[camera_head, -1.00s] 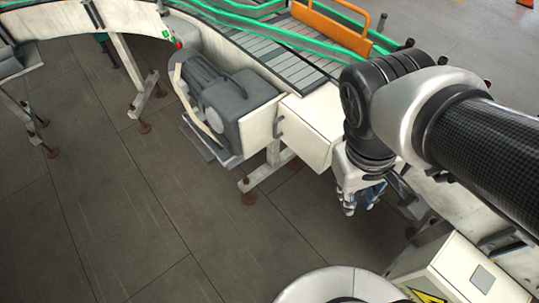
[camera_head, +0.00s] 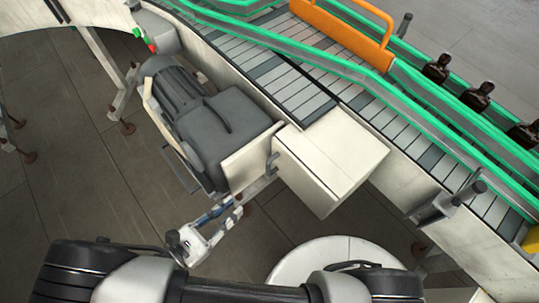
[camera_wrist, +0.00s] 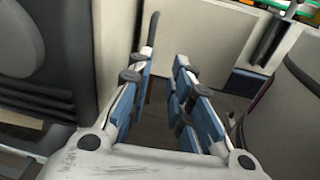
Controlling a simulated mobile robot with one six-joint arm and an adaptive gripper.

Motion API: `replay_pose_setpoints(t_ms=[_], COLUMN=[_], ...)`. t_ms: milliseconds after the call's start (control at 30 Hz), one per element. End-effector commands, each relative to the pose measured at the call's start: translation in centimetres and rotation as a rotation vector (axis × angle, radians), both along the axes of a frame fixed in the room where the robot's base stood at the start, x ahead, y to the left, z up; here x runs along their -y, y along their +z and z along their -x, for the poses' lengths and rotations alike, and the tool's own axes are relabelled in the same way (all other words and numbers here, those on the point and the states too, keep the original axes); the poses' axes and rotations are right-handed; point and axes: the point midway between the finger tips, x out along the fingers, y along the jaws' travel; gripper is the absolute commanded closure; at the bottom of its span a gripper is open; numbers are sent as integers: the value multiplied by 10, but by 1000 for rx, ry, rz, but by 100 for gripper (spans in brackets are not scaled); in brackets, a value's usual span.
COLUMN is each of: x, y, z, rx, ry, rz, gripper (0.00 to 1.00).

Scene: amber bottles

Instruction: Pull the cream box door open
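The cream box (camera_head: 345,150) is fixed to the side of the conveyor, and its door (camera_head: 302,178) looks shut. A dark handle (camera_head: 272,163) is at the door's left edge. In the wrist view the door (camera_wrist: 205,35) is ahead of the fingers, and the dark handle (camera_wrist: 151,35) rises just beyond the left fingertip. My gripper (camera_head: 237,207) is below and left of the door. It also shows in the wrist view (camera_wrist: 160,72), with its blue-padded fingers apart and nothing held. Whether a fingertip touches the handle cannot be told.
A grey motor (camera_head: 215,130) stands close on the left, with a cream panel (camera_head: 248,158) between it and the box. The conveyor (camera_head: 300,85) runs behind, with dark bottles (camera_head: 478,97) at right. Open floor (camera_head: 90,190) lies to the left.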

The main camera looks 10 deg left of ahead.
Motion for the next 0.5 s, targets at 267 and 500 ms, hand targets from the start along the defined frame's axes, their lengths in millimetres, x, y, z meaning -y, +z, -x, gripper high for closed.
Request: replay_pose_setpoints(t_ms=[267,500], x=[-4,18], y=[-19,-19], z=[6,-32], rx=[32,30], ry=[103,97], rz=[70,69], gripper=[80,80])
